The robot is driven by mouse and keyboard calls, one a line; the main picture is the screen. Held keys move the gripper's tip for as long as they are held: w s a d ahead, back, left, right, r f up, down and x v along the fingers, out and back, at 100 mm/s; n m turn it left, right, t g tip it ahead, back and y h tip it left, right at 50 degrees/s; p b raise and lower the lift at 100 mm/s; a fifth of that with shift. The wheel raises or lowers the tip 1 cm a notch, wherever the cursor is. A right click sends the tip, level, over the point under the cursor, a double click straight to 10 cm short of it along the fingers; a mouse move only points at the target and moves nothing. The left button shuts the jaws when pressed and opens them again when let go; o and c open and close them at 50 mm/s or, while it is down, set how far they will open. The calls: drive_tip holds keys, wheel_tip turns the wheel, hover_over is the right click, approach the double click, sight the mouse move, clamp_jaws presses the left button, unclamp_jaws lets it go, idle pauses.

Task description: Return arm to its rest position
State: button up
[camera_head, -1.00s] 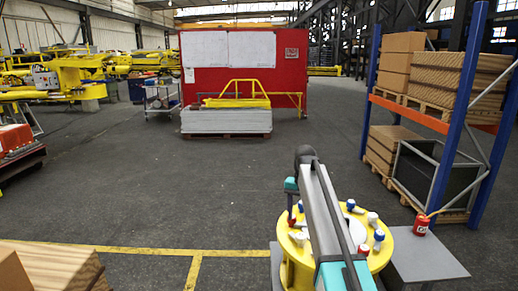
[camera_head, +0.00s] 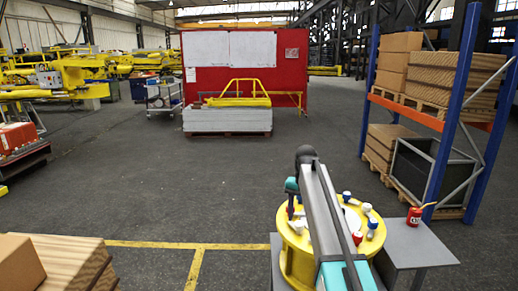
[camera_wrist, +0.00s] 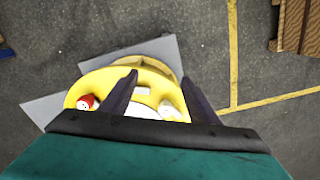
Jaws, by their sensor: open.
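My arm reaches forward over a round yellow part (camera_head: 292,237) with white, blue and red pieces on its top. The arm hides part of it in the head view. In the wrist view, my gripper (camera_wrist: 162,78) has its two dark fingers spread apart with nothing between them. It points down above the yellow part (camera_wrist: 92,88), which has a red-and-white piece (camera_wrist: 86,103) near its left edge. I cannot tell the gap between the fingertips and the yellow part.
A grey table (camera_head: 420,248) stands at the right, with a red oil can (camera_head: 415,216) on it. A blue-and-orange rack (camera_head: 447,125) holds boxes at the right. Stacked boxes (camera_head: 65,262) are at the lower left. The middle floor (camera_head: 190,190) is clear.

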drive_tip(key=s+f+g+b, duration=0.25)
drive_tip(key=s+f, duration=0.45)
drive_tip(key=f, duration=0.7)
drive_tip(key=s+f+g+b, duration=0.1)
drive_tip(key=s+f+b, duration=0.35)
drive_tip(key=f, duration=0.95)
drive_tip(key=s+f+g+b, duration=0.1)
drive_tip(key=s+f, duration=0.8)
drive_tip(key=f, duration=0.6)
drive_tip(key=s+f+n+b, duration=0.1)
drive_tip(key=s+f, duration=0.6)
drive_tip(key=s, duration=0.4)
drive_tip(key=s+f+n+g+b, duration=0.1)
drive_tip(key=s+f+n+b, duration=0.1)
drive_tip(key=s+f, duration=0.5)
drive_tip(key=s+f+n+b, duration=0.1)
drive_tip(key=s+f, duration=0.6)
drive_tip(key=s, duration=1)
drive_tip(key=shift+d+n+b, duration=0.35)
drive_tip(key=shift+d+n, duration=0.05)
drive_tip(key=shift+n, duration=0.1)
